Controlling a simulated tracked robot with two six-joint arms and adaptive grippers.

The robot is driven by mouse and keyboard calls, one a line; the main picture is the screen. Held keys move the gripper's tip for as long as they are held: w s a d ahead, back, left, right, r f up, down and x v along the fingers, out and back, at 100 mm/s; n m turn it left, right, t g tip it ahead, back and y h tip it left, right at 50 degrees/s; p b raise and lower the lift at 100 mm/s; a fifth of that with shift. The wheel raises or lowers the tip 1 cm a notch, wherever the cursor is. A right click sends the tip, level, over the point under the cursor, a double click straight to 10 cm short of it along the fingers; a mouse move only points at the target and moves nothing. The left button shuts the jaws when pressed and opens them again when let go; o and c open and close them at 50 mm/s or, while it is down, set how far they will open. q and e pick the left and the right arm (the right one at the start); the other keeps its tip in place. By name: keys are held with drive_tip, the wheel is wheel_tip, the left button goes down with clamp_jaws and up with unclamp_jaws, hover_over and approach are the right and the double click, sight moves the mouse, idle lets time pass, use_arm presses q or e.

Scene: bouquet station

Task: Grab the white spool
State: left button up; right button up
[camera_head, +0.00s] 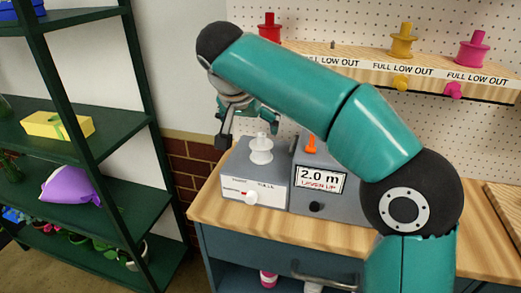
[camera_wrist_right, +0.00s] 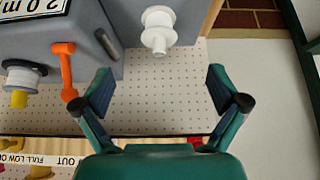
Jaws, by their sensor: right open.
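The white spool (camera_head: 261,149) stands on top of the left grey box on the workbench in the head view. My left gripper is not in view.
A grey machine (camera_head: 319,182) with a 2.0 m display and an orange lever (camera_head: 309,144) stands right of the spool's box. A shelf (camera_head: 365,68) with red, yellow and pink spools is behind. Green shelving (camera_head: 72,95) stands left.

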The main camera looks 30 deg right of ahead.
sight(260, 146)
drive_tip(key=x, duration=1.3)
drive_tip(key=shift+w+d+f, duration=0.15)
drive_tip(key=shift+d, duration=0.1)
drive_tip(key=c, duration=1.4)
